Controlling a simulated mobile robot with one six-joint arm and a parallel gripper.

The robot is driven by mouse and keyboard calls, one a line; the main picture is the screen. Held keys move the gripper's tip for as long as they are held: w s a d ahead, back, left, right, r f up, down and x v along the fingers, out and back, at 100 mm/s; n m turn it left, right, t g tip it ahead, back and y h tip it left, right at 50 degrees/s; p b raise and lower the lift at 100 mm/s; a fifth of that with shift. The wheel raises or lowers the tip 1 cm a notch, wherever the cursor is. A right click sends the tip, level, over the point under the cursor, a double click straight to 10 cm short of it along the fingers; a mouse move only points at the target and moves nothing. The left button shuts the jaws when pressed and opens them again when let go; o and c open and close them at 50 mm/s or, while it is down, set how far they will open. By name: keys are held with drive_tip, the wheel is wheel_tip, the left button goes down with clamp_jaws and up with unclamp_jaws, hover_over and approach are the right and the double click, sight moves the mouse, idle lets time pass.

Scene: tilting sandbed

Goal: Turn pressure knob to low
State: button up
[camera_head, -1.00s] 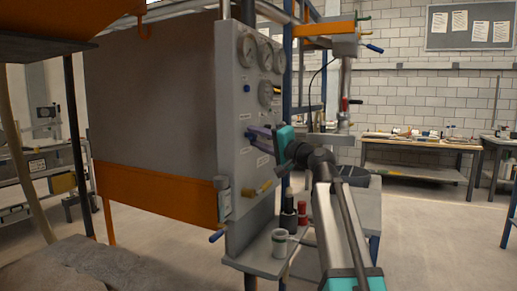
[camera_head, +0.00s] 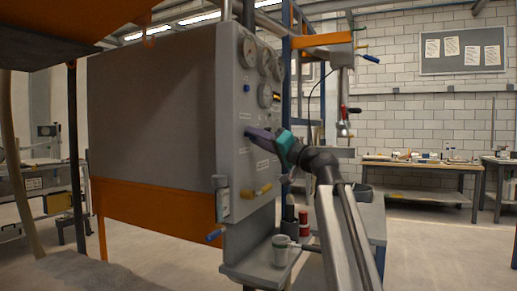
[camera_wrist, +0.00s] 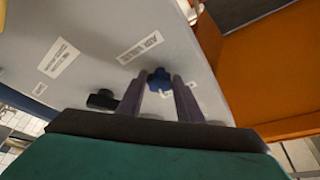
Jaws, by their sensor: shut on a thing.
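A grey upright control panel (camera_head: 232,150) stands left of my arm in the head view, and its face also fills much of the wrist view (camera_wrist: 90,30). My gripper (camera_head: 251,133) reaches the middle of the panel's face. In the wrist view, its two fingers (camera_wrist: 160,90) are shut on a small blue knob (camera_wrist: 160,78) beneath a white label that seems to read "AIR VALVE". A black knob (camera_wrist: 102,99) sits just left of the fingers. Which knob is the pressure knob, and its pointer setting, I cannot tell. In the head view the fingers hide the held knob.
Round gauges (camera_head: 247,50) and another small blue part (camera_head: 247,88) are higher on the panel. A yellow handle (camera_head: 263,191) is below my gripper. Open floor lies to the right.

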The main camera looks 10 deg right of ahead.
drive_tip(key=shift+w+f+n+g+y+b, duration=0.15)
drive_tip(key=shift+n+y+b, duration=0.15)
drive_tip(key=shift+n+b, duration=0.45)
drive_tip(key=shift+s+f+n+g+y+b, duration=0.1)
drive_tip(key=shift+n+y+b, duration=0.3)
drive_tip(key=shift+b, duration=0.6)
drive_tip(key=shift+w+f+n+g+y+b, duration=0.1)
drive_tip(key=shift+f+n+g+y+b, duration=0.1)
drive_tip(key=shift+n+b, duration=0.6)
drive_tip(key=n+y+b, duration=0.1)
drive_tip(key=n+b, duration=0.1)
drive_tip(key=shift+r+n+g+b, duration=0.15)
drive_tip(key=shift+n+g+b, duration=0.1)
drive_tip(key=shift+g+b, duration=0.15)
drive_tip(key=shift+r+n, duration=0.1)
drive_tip(key=shift+n, duration=0.2)
drive_tip(key=o, duration=1)
drive_tip(key=shift+d, duration=0.1)
